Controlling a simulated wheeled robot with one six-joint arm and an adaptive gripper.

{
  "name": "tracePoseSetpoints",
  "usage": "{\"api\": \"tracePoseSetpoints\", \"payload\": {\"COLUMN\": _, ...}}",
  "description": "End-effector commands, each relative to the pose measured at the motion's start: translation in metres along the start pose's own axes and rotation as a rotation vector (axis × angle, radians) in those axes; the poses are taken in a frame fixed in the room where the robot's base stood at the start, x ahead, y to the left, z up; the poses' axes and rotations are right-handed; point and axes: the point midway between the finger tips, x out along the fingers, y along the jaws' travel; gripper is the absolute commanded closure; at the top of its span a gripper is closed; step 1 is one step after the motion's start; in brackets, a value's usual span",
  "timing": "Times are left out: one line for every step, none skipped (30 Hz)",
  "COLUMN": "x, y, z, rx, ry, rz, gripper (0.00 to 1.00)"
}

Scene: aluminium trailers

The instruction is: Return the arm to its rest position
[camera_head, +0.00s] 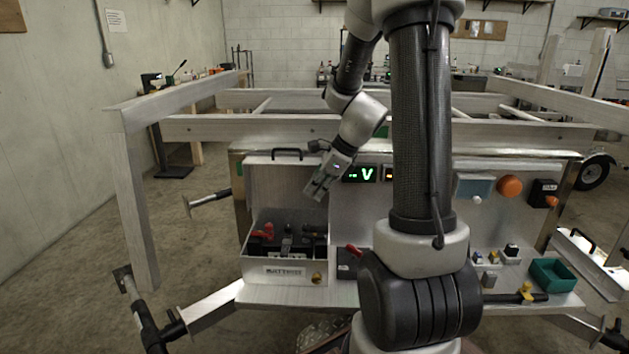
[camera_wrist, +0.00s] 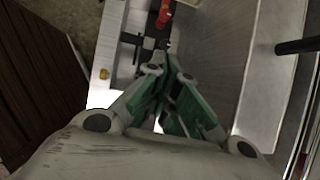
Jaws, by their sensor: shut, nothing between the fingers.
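My gripper (camera_head: 318,187) hangs at the end of my bent arm, in front of the upright metal panel and above the right side of an open box (camera_head: 285,271). It points down and to the left. In the wrist view my gripper (camera_wrist: 160,70) has its green-lined fingers together at the tips, with nothing seen between them. My large dark arm link stands in the middle of the head view and hides part of the panel.
The box holds red and dark items and has a raised lid with a black handle (camera_head: 286,151). A green bin (camera_head: 552,274) and small blocks sit at the right of the shelf. An orange knob (camera_head: 509,186) juts from the panel. Aluminium trailer frame beams (camera_head: 380,130) run behind.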

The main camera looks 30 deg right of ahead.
Motion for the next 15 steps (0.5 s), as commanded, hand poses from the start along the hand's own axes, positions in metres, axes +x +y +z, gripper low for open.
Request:
{"api": "tracePoseSetpoints", "payload": {"x": -0.008, "y": 0.0, "z": 0.005, "rx": -0.004, "ry": 0.0, "rz": -0.004, "gripper": 1.0}}
{"api": "tracePoseSetpoints", "payload": {"x": -0.012, "y": 0.0, "z": 0.007, "rx": -0.003, "ry": 0.0, "rz": -0.003, "gripper": 1.0}}
{"api": "tracePoseSetpoints", "payload": {"x": -0.017, "y": 0.0, "z": 0.009, "rx": -0.003, "ry": -0.001, "rz": -0.002, "gripper": 1.0}}
{"api": "tracePoseSetpoints", "payload": {"x": -0.02, "y": 0.0, "z": 0.011, "rx": -0.002, "ry": 0.0, "rz": -0.003, "gripper": 1.0}}
{"api": "tracePoseSetpoints", "payload": {"x": -0.022, "y": 0.0, "z": 0.012, "rx": -0.003, "ry": 0.0, "rz": -0.003, "gripper": 1.0}}
{"api": "tracePoseSetpoints", "payload": {"x": -0.025, "y": 0.0, "z": 0.014, "rx": -0.002, "ry": 0.0, "rz": -0.002, "gripper": 1.0}}
{"api": "tracePoseSetpoints", "payload": {"x": -0.026, "y": 0.0, "z": 0.014, "rx": -0.001, "ry": 0.0, "rz": -0.001, "gripper": 1.0}}
{"api": "tracePoseSetpoints", "payload": {"x": -0.027, "y": 0.0, "z": 0.015, "rx": 0.0, "ry": 0.0, "rz": 0.0, "gripper": 1.0}}
{"api": "tracePoseSetpoints", "payload": {"x": -0.028, "y": 0.0, "z": 0.015, "rx": 0.0, "ry": 0.0, "rz": 0.0, "gripper": 1.0}}
{"api": "tracePoseSetpoints", "payload": {"x": -0.029, "y": 0.0, "z": 0.015, "rx": 0.0, "ry": 0.0, "rz": 0.0, "gripper": 1.0}}
{"api": "tracePoseSetpoints", "payload": {"x": -0.029, "y": 0.0, "z": 0.016, "rx": 0.0, "ry": 0.0, "rz": 0.0, "gripper": 1.0}}
{"api": "tracePoseSetpoints", "payload": {"x": -0.029, "y": 0.0, "z": 0.016, "rx": -0.001, "ry": 0.0, "rz": 0.0, "gripper": 1.0}}
{"api": "tracePoseSetpoints", "payload": {"x": -0.029, "y": 0.0, "z": 0.015, "rx": -0.006, "ry": 0.0, "rz": 0.0, "gripper": 1.0}}
{"api": "tracePoseSetpoints", "payload": {"x": -0.029, "y": 0.0, "z": 0.015, "rx": -0.017, "ry": 0.0, "rz": 0.0, "gripper": 1.0}}
{"api": "tracePoseSetpoints", "payload": {"x": -0.029, "y": 0.001, "z": 0.015, "rx": -0.043, "ry": 0.0, "rz": 0.001, "gripper": 1.0}}
